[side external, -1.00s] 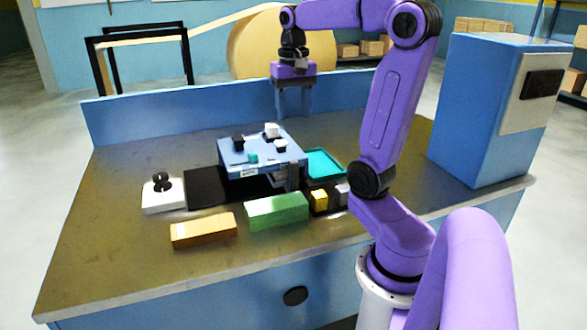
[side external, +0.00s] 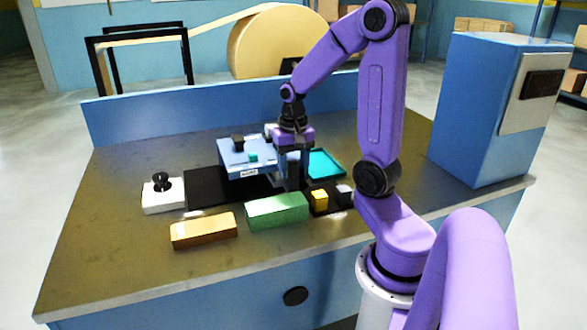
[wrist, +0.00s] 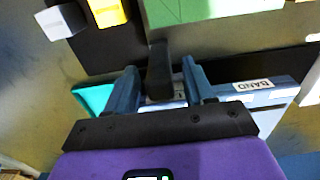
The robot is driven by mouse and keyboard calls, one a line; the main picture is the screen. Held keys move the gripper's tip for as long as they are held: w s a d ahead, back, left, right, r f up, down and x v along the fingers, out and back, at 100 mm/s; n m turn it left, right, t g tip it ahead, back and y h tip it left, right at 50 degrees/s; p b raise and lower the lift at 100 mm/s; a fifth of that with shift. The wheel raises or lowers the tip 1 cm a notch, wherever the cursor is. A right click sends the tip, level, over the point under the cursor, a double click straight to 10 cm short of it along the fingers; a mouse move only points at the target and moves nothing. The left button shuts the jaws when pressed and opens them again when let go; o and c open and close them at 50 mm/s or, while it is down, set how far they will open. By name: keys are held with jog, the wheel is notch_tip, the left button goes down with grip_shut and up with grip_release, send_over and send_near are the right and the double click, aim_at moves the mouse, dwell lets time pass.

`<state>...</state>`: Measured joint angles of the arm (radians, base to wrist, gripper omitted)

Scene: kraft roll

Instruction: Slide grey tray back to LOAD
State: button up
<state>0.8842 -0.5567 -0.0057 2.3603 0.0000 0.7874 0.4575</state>
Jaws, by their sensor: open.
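A blue-grey raised platform (side external: 236,158) stands mid-table, with a black knob, a teal block and other small parts on top. A label reading BAND (wrist: 253,85) is on its edge. No piece is plainly the grey tray; a pale grey strip (wrist: 166,104) shows between my fingers in the wrist view. My gripper (side external: 293,180) is low at the platform's right end, fingers down. In the wrist view my gripper (wrist: 158,74) is open, with a dark upright bar (wrist: 159,66) between its fingers. I cannot tell whether they touch it. The LOAD marking is not readable.
A green block (side external: 278,211), yellow block (side external: 319,200) and grey block (side external: 344,195) stand close in front of my gripper. A teal tray (side external: 326,163) is right behind it. An orange block (side external: 203,231) and white box (side external: 163,197) are left. A blue cabinet (side external: 485,110) stands right.

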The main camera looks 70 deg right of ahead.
jog(key=shift+f, duration=0.3)
grip_shut()
jog(key=w+a, duration=1.6)
jog(key=shift+w+a+r, duration=0.1)
jog(key=shift+w+a, duration=0.2)
jog(key=shift+w, duration=0.05)
jog(key=shift+a, duration=0.1)
grip_release()
jog(key=shift+w, duration=0.1)
